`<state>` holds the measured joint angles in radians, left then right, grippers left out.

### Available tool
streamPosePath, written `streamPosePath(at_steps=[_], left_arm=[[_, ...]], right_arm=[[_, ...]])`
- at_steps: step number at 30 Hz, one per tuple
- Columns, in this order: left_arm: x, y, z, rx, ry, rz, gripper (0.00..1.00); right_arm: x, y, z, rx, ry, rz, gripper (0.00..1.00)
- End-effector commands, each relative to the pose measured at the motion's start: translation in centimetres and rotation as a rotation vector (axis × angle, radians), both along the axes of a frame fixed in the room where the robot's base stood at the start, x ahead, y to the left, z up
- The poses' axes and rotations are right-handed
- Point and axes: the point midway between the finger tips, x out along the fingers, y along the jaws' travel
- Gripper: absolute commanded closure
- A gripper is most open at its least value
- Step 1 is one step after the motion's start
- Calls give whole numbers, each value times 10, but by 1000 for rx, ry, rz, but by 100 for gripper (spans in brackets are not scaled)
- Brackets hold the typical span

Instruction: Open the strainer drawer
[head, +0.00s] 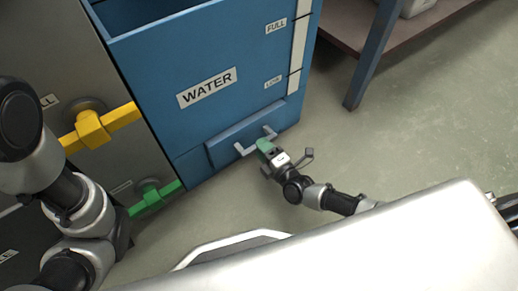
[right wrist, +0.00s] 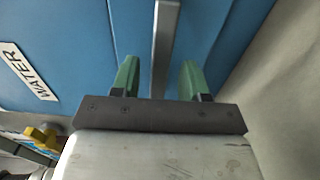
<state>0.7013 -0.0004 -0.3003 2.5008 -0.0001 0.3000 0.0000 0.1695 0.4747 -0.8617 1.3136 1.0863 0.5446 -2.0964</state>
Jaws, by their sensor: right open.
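The strainer drawer (head: 225,150) is a low blue front at the bottom of the blue water tank (head: 185,60). It looks flush with the tank. Its grey bar handle (head: 244,150) stands out on two posts. My right gripper (head: 264,146) is at the handle, with green fingers. In the right wrist view the gripper (right wrist: 158,80) is open, and the grey handle bar (right wrist: 163,45) runs between the two green fingers, with gaps on both sides. My left arm comes in at the left of the head view; its gripper is not visible.
A yellow valve handle (head: 93,129) and a green valve handle (head: 150,197) are on the grey panel left of the tank. A shelf with a blue leg (head: 372,60) stands at the upper right. The floor (head: 400,140) right of the tank is clear.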

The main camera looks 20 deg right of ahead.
Motion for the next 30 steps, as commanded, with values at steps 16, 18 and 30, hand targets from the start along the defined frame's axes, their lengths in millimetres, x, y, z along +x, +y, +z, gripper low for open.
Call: streamPosePath(at_steps=[16, 18, 30], left_arm=[[0, 0, -12, 1, 0, 0, 57], [0, 0, -12, 1, 0, 0, 57], [0, 0, -11, 1, 1, 1, 57]], right_arm=[[18, 7, 0, 0, 1, 0, 61], [18, 7, 0, 0, 1, 0, 72], [18, 6, 0, -1, 2, 0, 100]])
